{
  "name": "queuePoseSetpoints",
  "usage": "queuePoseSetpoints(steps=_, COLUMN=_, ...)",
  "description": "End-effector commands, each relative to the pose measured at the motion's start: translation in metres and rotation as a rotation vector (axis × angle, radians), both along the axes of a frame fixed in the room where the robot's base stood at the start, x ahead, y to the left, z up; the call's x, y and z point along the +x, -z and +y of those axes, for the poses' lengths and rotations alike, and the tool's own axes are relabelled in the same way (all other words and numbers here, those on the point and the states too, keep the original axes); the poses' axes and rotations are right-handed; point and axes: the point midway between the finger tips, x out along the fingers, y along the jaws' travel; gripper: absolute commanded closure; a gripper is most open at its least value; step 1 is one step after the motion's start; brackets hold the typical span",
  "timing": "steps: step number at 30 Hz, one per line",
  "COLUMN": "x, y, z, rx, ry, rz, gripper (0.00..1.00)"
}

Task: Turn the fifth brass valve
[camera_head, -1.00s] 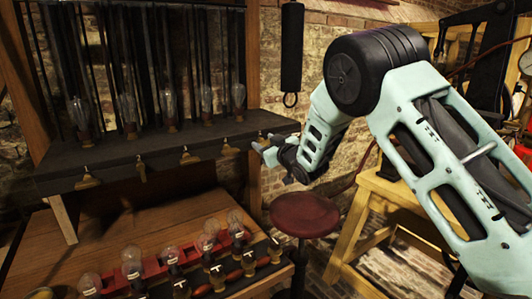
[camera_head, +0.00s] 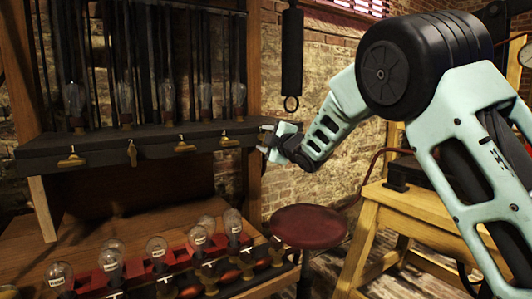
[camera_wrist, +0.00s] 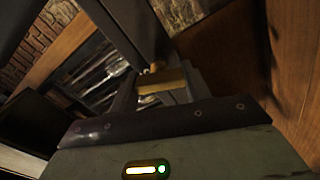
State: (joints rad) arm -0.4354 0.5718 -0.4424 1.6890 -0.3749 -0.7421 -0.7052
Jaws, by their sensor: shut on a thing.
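Several brass valves sit in a row along the front of the dark shelf (camera_head: 100,152). Four show uncovered in the head view: the first (camera_head: 71,160), the second (camera_head: 132,153), the third (camera_head: 185,146) and the fourth (camera_head: 229,142). My gripper (camera_head: 266,143) is at the shelf's right end, past the fourth valve. In the wrist view, my gripper (camera_wrist: 160,80) is shut on a brass piece (camera_wrist: 162,87), which appears to be the fifth valve. My fingers hide much of it, and its turn angle is hard to tell.
Below, a bench (camera_head: 120,225) holds several labelled bulbs (camera_head: 157,248). A red stool (camera_head: 308,226) stands below my arm, and a yellow wooden table (camera_head: 400,205) is at right.

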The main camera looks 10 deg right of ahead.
Motion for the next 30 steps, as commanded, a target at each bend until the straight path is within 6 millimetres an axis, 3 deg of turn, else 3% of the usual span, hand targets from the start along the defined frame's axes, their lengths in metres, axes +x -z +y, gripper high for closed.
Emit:
queuePoseSetpoints(steps=1, x=-0.0004, y=0.0069, z=0.0009, rx=-0.037, ry=-0.002, rz=-0.014, gripper=0.75)
queuePoseSetpoints(steps=12, x=-0.0002, y=0.0049, z=0.0011, rx=-0.262, ry=-0.002, rz=-0.086, gripper=0.76)
queuePoseSetpoints(steps=30, x=-0.0002, y=0.0024, z=0.0009, rx=-0.343, ry=-0.002, rz=-0.109, gripper=0.76)
